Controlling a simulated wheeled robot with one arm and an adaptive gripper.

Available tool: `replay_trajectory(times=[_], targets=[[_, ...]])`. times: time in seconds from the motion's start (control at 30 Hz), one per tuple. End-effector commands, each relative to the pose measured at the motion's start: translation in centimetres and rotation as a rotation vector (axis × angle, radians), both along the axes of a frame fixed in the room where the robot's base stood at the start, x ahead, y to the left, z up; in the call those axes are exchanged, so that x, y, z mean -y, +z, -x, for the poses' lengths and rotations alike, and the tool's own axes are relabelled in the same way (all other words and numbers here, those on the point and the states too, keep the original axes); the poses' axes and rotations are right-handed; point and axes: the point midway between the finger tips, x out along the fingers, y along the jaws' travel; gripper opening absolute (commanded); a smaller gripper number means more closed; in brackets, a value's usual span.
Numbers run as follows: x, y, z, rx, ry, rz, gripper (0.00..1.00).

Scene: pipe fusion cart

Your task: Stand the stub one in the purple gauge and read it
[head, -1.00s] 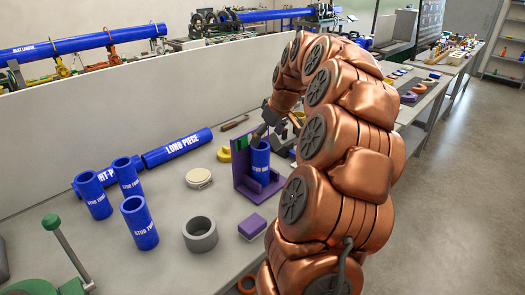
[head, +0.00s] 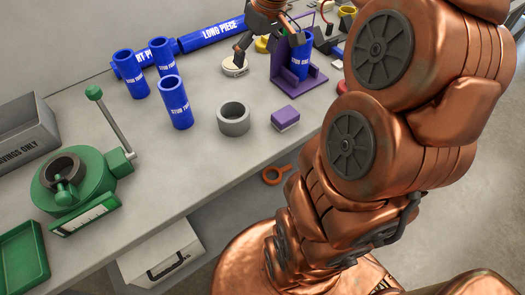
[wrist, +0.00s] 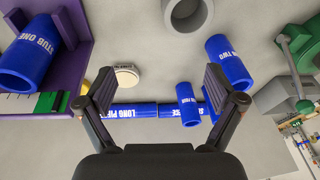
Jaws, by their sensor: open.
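Stub one (head: 300,51), a blue tube, stands upright in the purple gauge (head: 291,84), against its back plate. In the wrist view stub one (wrist: 28,55) is at the upper left, inside the purple gauge (wrist: 78,38). A scale with a green block (wrist: 52,101) lies beside its end; I cannot read a value. My gripper (head: 238,60) is open and empty, left of the gauge and apart from stub one, near a round cream disc (head: 235,68). In the wrist view my gripper's fingers (wrist: 158,78) are spread wide with nothing between them.
Stub two (head: 175,104) and two other blue stubs stand at the left. The long piece (head: 210,34) lies behind. A grey ring (head: 233,119) and a purple block (head: 285,118) are in front. A green clamp device (head: 75,185) stands at the bench's left.

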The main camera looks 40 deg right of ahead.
Motion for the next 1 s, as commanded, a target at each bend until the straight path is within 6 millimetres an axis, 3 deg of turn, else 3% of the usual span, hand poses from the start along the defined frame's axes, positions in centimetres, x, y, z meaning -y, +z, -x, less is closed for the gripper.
replay_trajectory(times=[0.03,0.2,0.4,0.53,0.7,1.0], targets=[[-2.8,-0.5,1.4,-0.032,0.02,0.002,0.93],[-9.6,-2.7,6.8,-0.137,0.03,0.011,0.93],[-14.4,-5.9,14.7,-0.261,0.001,0.049,0.93],[-15.8,-7.8,19.4,-0.324,-0.035,0.077,0.93],[-16.2,-9.4,23.0,-0.371,-0.074,0.103,0.93],[-16.3,-9.7,23.8,-0.381,-0.087,0.108,0.93]])
